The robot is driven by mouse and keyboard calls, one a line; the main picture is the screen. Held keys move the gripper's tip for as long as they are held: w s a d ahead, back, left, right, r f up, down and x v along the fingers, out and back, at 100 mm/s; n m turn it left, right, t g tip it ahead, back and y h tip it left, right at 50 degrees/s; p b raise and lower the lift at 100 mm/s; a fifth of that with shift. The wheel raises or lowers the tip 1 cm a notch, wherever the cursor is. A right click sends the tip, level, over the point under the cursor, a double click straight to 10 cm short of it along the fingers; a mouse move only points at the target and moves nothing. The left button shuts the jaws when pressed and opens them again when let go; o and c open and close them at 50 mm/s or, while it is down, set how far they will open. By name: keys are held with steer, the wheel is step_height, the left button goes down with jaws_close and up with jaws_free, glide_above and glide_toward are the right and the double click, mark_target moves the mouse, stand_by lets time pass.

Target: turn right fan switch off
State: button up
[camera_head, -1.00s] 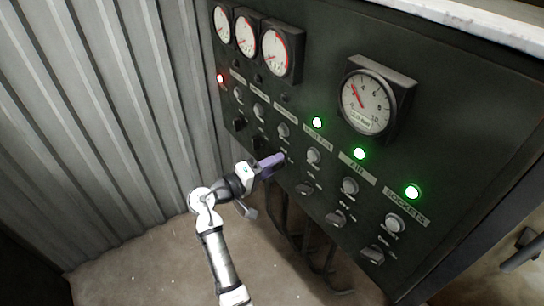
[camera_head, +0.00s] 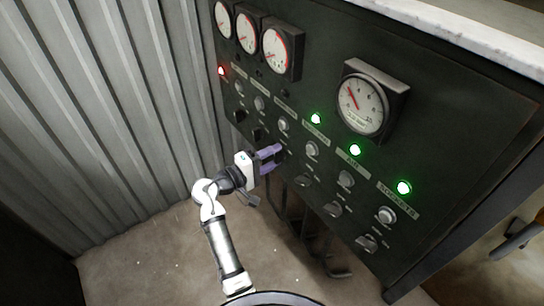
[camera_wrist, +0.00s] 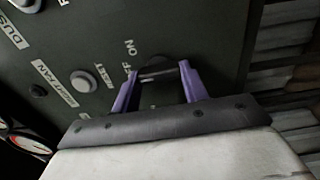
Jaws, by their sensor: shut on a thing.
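The right fan switch (camera_wrist: 157,74) is a dark rotary knob on the panel, by the OFF and ON marks in the wrist view. My gripper (camera_wrist: 160,77) has its purple fingers on either side of this knob and is shut on it. In the head view my gripper (camera_head: 277,156) is at the lower edge of the panel and hides the switch. The RIGHT FAN label (camera_wrist: 46,74) and a round button (camera_wrist: 81,81) are left of the fingers in the wrist view. The knob's exact angle is hard to read.
The dark panel (camera_head: 450,135) carries several gauges, round buttons and switches. Three green lamps, one over the AIR column (camera_head: 355,150), and a red lamp (camera_head: 222,71) are lit. Hoses or cables (camera_head: 310,235) hang below the panel. A corrugated wall (camera_head: 100,120) stands at the left.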

steer(key=o, duration=1)
steer(key=b+v, duration=0.3)
steer(key=v, duration=1.1)
